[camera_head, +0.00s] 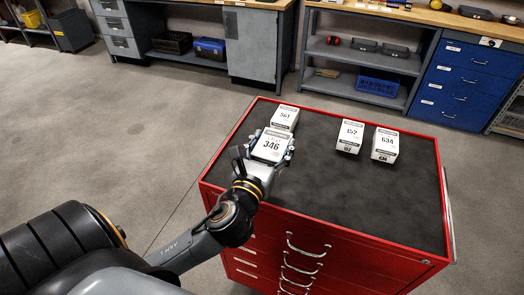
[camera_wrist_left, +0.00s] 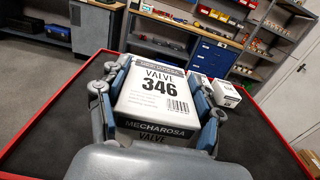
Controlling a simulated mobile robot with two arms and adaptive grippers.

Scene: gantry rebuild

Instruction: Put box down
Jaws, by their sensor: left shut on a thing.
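My left gripper (camera_head: 268,158) is shut on a white box marked 346 (camera_head: 271,146), over the left part of the red cabinet's dark top (camera_head: 330,195). In the left wrist view the box (camera_wrist_left: 156,88) sits between the two fingers of the gripper (camera_wrist_left: 157,100), its label reading "VALVE 346" and "MECHAROSA". I cannot tell whether its underside touches the top. A white box marked 561 (camera_head: 285,117) stands just behind it. Two more white boxes, marked 152 (camera_head: 350,135) and 634 (camera_head: 385,144), stand to the right on the same top. My right gripper is not in view.
The front half and right side of the cabinet top are clear, bounded by a raised red rim (camera_head: 330,236). Workbenches with shelves (camera_head: 365,62) and blue drawers (camera_head: 470,80) stand behind. Grey floor (camera_head: 130,130) lies open to the left.

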